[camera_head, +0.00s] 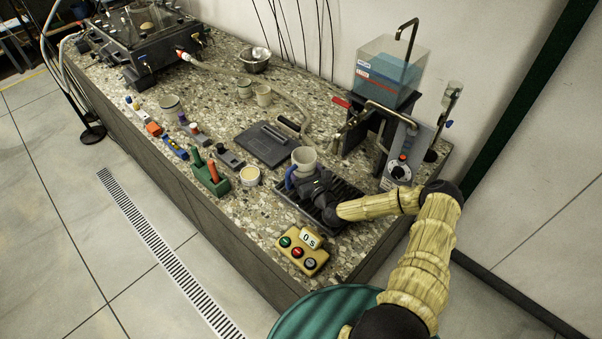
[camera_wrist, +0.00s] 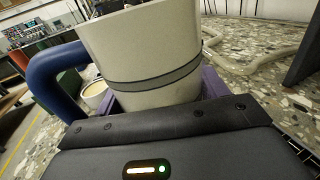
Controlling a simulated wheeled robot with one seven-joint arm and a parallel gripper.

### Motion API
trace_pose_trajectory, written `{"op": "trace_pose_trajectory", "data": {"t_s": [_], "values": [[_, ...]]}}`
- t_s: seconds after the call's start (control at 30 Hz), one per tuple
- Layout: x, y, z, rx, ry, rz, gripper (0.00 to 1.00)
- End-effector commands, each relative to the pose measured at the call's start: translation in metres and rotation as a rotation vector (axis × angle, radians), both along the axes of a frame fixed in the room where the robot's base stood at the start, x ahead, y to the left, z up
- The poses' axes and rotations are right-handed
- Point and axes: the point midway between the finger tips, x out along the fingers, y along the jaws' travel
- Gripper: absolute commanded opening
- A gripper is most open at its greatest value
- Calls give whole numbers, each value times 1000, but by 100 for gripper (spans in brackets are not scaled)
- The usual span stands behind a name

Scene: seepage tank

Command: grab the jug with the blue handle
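The jug (camera_head: 304,160) is a pale cup-like vessel with a blue handle (camera_head: 290,180) on its left side. It is at the black slatted rack near the front of the counter. In the wrist view the jug (camera_wrist: 145,55) fills the upper middle, with a dark grey band around it and the thick blue handle (camera_wrist: 48,80) at left. My gripper (camera_wrist: 160,100) has purple fingers on both sides of the jug's lower part, with no clear gap to its wall. The jug's base is hidden behind my gripper's dark body.
A yellow button box (camera_head: 303,250) stands in front of the rack (camera_head: 345,187). A green holder (camera_head: 209,177) and a small cream-filled cup (camera_head: 250,175) stand to the left. A dark flat plate (camera_head: 264,146) lies behind. A water tank (camera_head: 388,72) stands at the back right.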

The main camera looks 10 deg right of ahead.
Motion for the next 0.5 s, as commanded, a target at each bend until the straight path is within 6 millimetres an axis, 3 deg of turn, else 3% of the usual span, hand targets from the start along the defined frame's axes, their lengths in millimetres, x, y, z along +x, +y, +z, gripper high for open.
{"op": "trace_pose_trajectory", "data": {"t_s": [0.03, 0.1, 0.5], "values": [[0, 0, 0, 0, 0, 0, 61], [0, 0, 0, 0, 0, 0, 48], [0, -1, 7, 0, -2, -1, 47]]}}
